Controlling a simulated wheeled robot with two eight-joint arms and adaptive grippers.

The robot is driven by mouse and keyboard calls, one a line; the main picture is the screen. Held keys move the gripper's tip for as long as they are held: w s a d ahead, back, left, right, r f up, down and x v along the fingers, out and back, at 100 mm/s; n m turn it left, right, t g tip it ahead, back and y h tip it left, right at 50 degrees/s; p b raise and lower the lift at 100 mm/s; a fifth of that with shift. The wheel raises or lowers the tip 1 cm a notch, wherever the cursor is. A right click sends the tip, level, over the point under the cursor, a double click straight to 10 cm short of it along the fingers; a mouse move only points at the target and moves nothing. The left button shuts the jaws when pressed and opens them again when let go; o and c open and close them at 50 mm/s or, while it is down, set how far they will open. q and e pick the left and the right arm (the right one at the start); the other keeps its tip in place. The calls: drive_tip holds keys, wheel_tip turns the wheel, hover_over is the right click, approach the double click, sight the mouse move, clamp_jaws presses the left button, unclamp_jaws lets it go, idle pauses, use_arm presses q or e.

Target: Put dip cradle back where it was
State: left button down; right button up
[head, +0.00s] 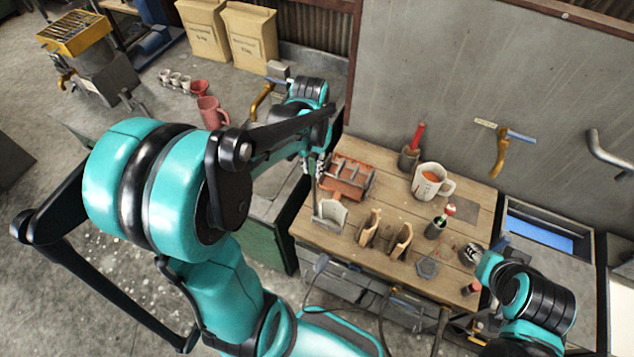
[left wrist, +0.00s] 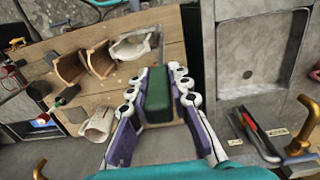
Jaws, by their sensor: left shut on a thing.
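My left gripper (head: 318,165) is over the left end of the wooden worktop. In the left wrist view its fingers (left wrist: 163,95) are shut on a green handle, which I take to be the dip cradle's (left wrist: 160,98). A thin grey rod runs on from the handle toward a pale curved piece (left wrist: 133,46). In the head view this pale piece (head: 331,212) is at the worktop's left front edge; I cannot tell whether it touches the wood. Two brown wooden cradle-shaped supports (head: 370,228) stand to its right.
A reddish rack (head: 347,178) stands close by the left gripper. A white mug (head: 432,181), a dark cup with a red-handled tool (head: 410,155) and small pots occupy the worktop (head: 375,157). A pink mug (head: 211,112) stands on the left bench. A wall rises behind the worktop.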

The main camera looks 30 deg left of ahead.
sight(313, 176)
use_arm(q)
drive_tip(key=shift+f, duration=2.35)
drive_tip(key=shift+f+b, duration=0.15)
drive_tip(key=shift+b, duration=0.3)
drive_tip(key=c, duration=1.4)
unclamp_jaws()
